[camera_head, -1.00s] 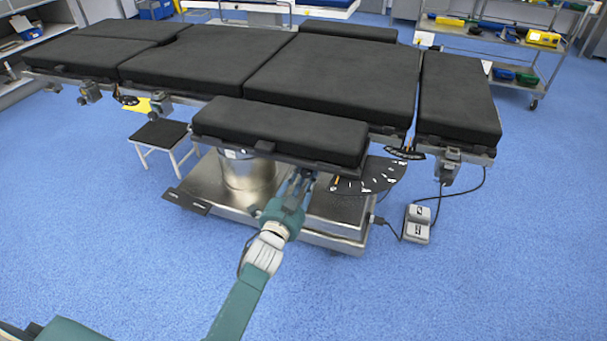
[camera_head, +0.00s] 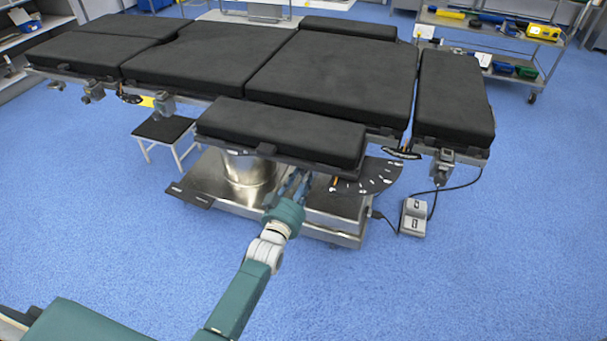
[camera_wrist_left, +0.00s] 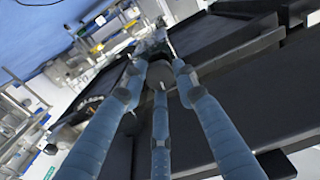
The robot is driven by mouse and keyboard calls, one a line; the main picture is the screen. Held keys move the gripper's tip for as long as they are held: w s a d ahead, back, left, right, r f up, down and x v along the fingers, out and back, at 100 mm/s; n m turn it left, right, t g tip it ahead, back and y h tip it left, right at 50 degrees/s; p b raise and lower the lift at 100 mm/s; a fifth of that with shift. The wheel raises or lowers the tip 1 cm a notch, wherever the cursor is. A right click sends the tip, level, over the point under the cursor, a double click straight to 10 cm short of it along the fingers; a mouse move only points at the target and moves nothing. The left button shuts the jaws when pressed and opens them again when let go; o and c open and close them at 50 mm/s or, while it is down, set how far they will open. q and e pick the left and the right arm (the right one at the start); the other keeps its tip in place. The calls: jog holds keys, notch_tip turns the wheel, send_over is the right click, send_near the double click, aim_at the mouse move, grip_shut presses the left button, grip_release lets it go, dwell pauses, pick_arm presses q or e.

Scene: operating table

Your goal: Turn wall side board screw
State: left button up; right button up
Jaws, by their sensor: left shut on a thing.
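The side board (camera_head: 280,132) is a black padded section along the near side of the operating table (camera_head: 345,75). My left gripper (camera_head: 297,180) is under its front edge, with its fingers pointing up and away from me. In the left wrist view the three blue-grey fingers (camera_wrist_left: 160,75) close in around a small dark part (camera_wrist_left: 154,46) beneath the board, which looks like the screw. The fingers hide most of it, so its turn angle cannot be told. My right gripper is in neither view.
A black dial plate with white marks and an orange pointer (camera_head: 335,181) sits right of my gripper. The steel base (camera_head: 335,226) is below. A pedal (camera_head: 414,217) with a cable lies at right. A stool (camera_head: 163,130) stands at left. The front floor is clear.

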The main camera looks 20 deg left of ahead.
pick_arm(q)
jog(key=shift+f+n, duration=0.25)
jog(key=shift+n, duration=0.85)
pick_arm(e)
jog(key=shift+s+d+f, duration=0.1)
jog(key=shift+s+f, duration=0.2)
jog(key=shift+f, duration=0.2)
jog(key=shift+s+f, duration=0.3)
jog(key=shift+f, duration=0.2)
pick_arm(q)
jog(key=o, duration=1.1)
jog(key=shift+o, duration=0.2)
jog(key=shift+r, duration=0.1)
jog(key=s, duration=1.2)
jog(key=shift+a+p, duration=0.25)
jog(key=shift+p, duration=0.05)
